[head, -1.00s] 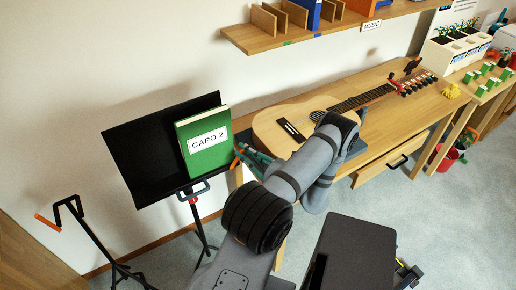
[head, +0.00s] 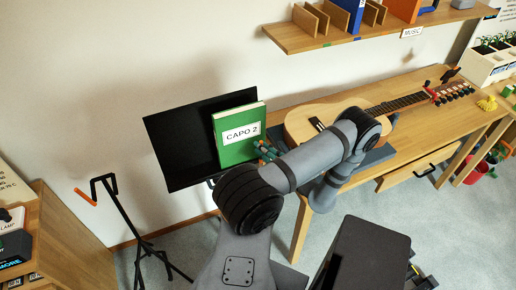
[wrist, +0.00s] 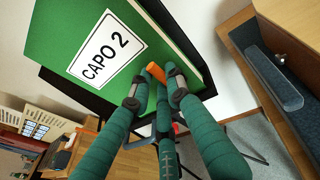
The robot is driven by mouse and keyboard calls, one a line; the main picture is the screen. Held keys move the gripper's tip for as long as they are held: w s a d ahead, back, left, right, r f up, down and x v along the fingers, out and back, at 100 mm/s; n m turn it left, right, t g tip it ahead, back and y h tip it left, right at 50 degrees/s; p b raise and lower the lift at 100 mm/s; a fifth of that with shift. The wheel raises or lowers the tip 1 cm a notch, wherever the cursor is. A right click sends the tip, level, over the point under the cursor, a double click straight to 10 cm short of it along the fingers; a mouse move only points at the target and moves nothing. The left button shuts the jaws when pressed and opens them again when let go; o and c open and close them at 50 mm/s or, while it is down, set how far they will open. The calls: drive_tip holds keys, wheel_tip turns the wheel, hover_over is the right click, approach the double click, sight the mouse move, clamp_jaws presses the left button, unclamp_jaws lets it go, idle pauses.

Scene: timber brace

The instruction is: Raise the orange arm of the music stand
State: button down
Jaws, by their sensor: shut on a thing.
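The music stand (head: 170,135) has a black desk carrying a green book (head: 232,150) labelled CAPO 2. The book also fills the upper left of the wrist view (wrist: 70,25). The orange arm (wrist: 155,72) shows in the wrist view beside the book's lower edge, between my green fingers. My gripper (wrist: 155,85) is shut on the orange arm; the exact contact is partly hidden by the fingers. In the head view my gripper (head: 266,150) is at the book's right edge, and my forearm covers part of the stand's lower right.
A guitar (head: 310,122) lies on the wooden desk (head: 440,135) at right. A wall shelf (head: 350,38) hangs above. A wooden cabinet (head: 60,235) is at far left. Carpet is clear between stands.

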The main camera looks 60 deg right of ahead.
drive_tip(key=shift+a, duration=0.1)
idle(0.4)
drive_tip(key=c, duration=1.6)
unclamp_jaws()
drive_tip(key=v, duration=1.2)
